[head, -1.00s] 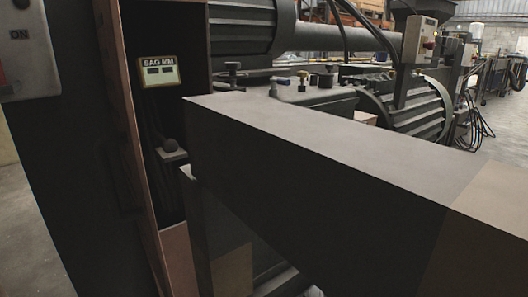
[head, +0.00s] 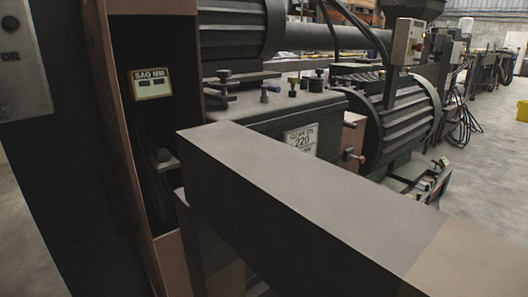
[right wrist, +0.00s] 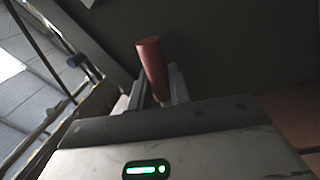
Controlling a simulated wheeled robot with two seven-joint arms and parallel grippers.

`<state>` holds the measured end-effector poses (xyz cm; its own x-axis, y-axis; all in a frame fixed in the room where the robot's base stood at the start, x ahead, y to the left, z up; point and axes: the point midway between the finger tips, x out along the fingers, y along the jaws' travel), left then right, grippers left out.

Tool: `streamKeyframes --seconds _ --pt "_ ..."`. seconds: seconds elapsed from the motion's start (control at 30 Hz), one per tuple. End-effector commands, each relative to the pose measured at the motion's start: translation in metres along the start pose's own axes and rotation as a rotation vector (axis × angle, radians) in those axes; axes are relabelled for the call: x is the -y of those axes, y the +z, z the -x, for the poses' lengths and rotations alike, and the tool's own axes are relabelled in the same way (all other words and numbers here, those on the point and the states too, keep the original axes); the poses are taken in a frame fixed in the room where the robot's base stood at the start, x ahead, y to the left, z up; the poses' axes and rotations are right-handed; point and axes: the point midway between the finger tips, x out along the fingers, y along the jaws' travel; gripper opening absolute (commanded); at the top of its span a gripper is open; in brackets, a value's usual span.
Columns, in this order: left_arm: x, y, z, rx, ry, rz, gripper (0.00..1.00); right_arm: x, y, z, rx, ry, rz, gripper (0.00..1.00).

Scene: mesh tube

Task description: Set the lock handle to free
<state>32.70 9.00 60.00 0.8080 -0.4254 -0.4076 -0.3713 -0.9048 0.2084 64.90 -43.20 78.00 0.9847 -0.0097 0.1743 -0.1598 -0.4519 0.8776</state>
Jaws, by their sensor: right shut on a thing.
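A reddish-brown cylindrical handle (right wrist: 151,60) stands up between the fingers of my right gripper (right wrist: 158,90) in the right wrist view. The gripper is shut on its lower part, and the handle's free end sticks out beyond the fingers. The handle leans slightly to the left in that picture. In the head view, my large dark right arm covers the lower middle and right and hides the gripped handle. My left gripper is in neither current view.
An open narrow cabinet with a SAG MM panel (head: 152,84) stands at the left. A grey switch box (head: 20,65) is at the far left. Behind my arm are a machine block with a 220 plate (head: 302,141) and a ribbed motor (head: 405,118). Open floor shows at right.

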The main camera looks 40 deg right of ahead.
Motion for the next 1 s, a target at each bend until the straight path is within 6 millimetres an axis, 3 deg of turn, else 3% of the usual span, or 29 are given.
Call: streamKeyframes --seconds 0.6,0.63,0.7,1.0 --pt "-0.0003 0.0058 -0.0002 0.02 0.0 0.002 0.36 -0.0022 0.0 -0.0006 -0.008 0.001 0.045 0.0" --pt "-0.0005 0.0056 -0.0001 0.019 0.001 0.002 0.36 -0.0023 0.0 -0.0006 -0.008 0.001 0.045 0.22" --pt "-0.0009 0.0053 0.0002 0.019 0.002 0.001 0.36 -0.0023 -0.0001 -0.0006 -0.008 0.001 0.044 0.39" --pt "-0.0015 0.0047 0.0007 0.017 0.004 0.0 0.36 -0.002 -0.0001 0.0005 -0.008 0.0 0.043 0.39"
